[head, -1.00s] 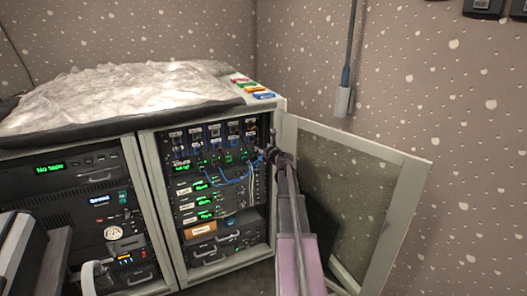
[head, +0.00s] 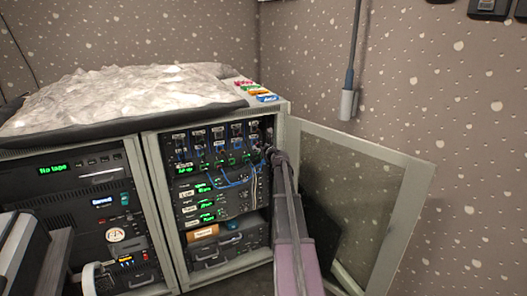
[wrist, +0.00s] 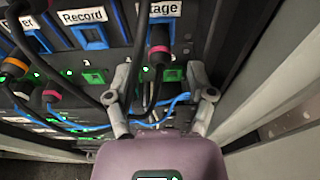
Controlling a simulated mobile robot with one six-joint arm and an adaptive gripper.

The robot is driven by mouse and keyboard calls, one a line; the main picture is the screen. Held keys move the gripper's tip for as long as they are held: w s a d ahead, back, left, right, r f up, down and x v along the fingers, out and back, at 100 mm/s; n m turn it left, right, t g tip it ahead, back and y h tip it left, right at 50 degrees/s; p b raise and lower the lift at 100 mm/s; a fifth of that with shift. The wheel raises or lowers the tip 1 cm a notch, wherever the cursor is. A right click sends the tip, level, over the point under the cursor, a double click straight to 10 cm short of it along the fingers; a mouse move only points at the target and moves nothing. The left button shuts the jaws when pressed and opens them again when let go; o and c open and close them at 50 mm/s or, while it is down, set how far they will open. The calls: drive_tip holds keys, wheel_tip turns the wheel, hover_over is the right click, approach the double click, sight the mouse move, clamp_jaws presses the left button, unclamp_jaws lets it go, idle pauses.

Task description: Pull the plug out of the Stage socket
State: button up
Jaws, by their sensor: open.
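The Stage label (wrist: 165,8), its first letter hidden behind a cable, sits at the top of the wrist view. Below it a black plug with a red ring (wrist: 160,51) sits in the Stage socket (wrist: 162,24), its cable hanging down. My gripper (wrist: 160,82) is open, its two grey fingers apart on either side of that plug's lower end and cable. Whether either finger touches the plug I cannot tell. In the head view my gripper (head: 270,153) is at the upper right of the open rack and hides part of the socket row.
The blue Record socket (wrist: 88,36) to the left looks empty. Other red-ringed plugs (wrist: 50,94), blue cables and green sockets lie close by. The rack's side wall is close on the right. The open mesh door (head: 350,185) stands right of my arm.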

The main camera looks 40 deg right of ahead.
sight(259, 146)
drive_tip(key=shift+x, duration=1.55)
clamp_jaws()
drive_tip(key=shift+s, duration=0.3)
drive_tip(key=shift+f+v, duration=0.15)
drive_tip(key=shift+v, duration=0.85)
drive_tip(key=shift+f+v, duration=0.2)
drive_tip(key=shift+v, duration=0.8)
